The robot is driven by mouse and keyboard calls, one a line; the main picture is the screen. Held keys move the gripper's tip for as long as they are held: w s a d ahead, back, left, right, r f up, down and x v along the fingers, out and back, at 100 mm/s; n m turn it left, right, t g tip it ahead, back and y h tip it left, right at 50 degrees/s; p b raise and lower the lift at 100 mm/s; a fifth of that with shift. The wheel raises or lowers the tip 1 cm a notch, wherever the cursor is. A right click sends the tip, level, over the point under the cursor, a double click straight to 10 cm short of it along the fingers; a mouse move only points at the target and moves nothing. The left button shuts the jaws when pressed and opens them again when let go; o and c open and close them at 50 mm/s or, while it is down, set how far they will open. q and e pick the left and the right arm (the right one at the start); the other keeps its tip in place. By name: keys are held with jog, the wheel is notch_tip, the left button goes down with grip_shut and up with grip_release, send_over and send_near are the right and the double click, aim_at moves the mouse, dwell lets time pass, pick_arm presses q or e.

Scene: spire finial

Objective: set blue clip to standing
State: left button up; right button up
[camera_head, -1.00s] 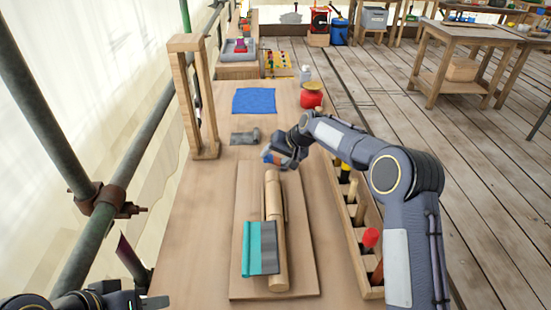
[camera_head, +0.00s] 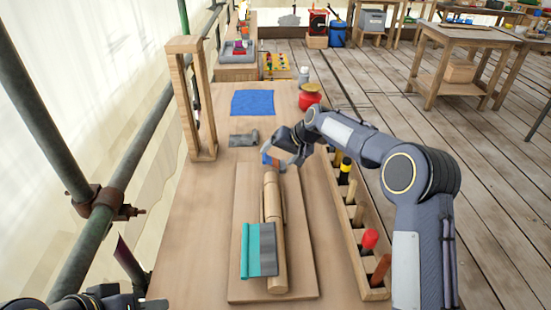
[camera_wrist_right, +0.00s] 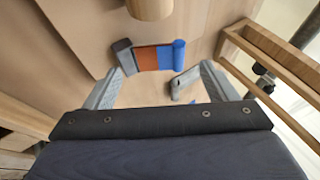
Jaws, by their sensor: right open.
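The blue clip (camera_head: 267,157), blue with an orange-brown face, is at the far end of the wooden board in the head view, partly hidden by my right gripper (camera_head: 280,160). In the right wrist view the clip (camera_wrist_right: 157,57) shows its blue rounded edge to the right.
A teal and grey clip (camera_head: 259,249) lies on the round wooden spire (camera_head: 271,185) on the board (camera_head: 245,197). A wooden rack (camera_head: 352,222) with several tools stands right. A wooden frame (camera_head: 204,105), a grey piece (camera_head: 243,139) and a blue cloth (camera_head: 253,102) are farther back.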

jog(key=shift+v, duration=2.35)
